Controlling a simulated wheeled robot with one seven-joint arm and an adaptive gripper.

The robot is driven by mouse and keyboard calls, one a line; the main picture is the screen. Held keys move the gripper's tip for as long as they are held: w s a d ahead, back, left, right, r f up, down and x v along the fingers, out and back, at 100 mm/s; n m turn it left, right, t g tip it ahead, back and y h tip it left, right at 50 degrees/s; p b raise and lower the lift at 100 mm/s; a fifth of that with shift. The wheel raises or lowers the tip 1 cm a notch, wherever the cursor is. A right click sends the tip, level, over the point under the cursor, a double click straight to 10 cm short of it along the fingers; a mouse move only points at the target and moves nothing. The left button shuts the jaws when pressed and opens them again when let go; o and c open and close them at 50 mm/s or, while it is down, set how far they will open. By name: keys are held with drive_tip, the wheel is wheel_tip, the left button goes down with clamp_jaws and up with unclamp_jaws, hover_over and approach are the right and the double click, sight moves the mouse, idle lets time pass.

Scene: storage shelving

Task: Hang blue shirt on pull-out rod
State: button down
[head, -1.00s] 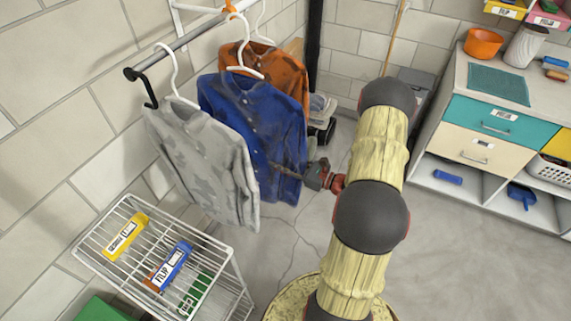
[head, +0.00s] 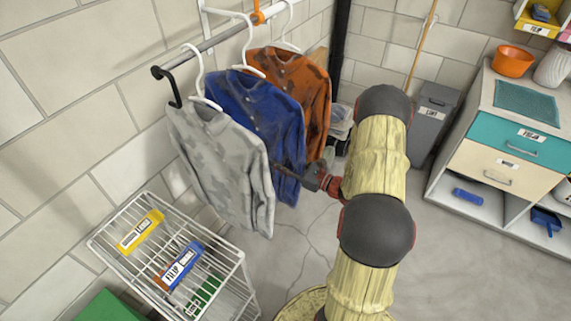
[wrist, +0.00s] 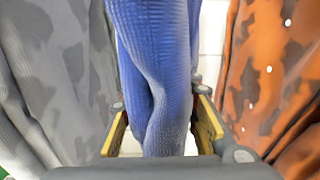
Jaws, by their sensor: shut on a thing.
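The blue shirt (head: 245,105) is on a white hanger (head: 248,45) between the grey and orange shirts. Its hook is at the rod (head: 222,38); I cannot tell whether it rests over it. My gripper (head: 300,176) is at the blue shirt's right side, low down, its tips partly hidden by cloth. In the wrist view, the yellow-padded fingers of my gripper (wrist: 161,105) are on either side of the bunched blue cloth (wrist: 160,60), shut on it.
The grey shirt (head: 220,165) hangs in front, overlapping the blue one; the orange shirt (head: 300,85) hangs behind. A wire rack (head: 118,212) stands below left. Drawers (head: 505,165) and a grey bin (head: 432,120) are at right. Open floor lies between.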

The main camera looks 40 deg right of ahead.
drive_tip(key=shift+x, duration=1.3)
drive_tip(key=shift+s+f+b, duration=0.15)
drive_tip(key=shift+f+b, duration=0.65)
drive_tip(key=shift+f, duration=0.2)
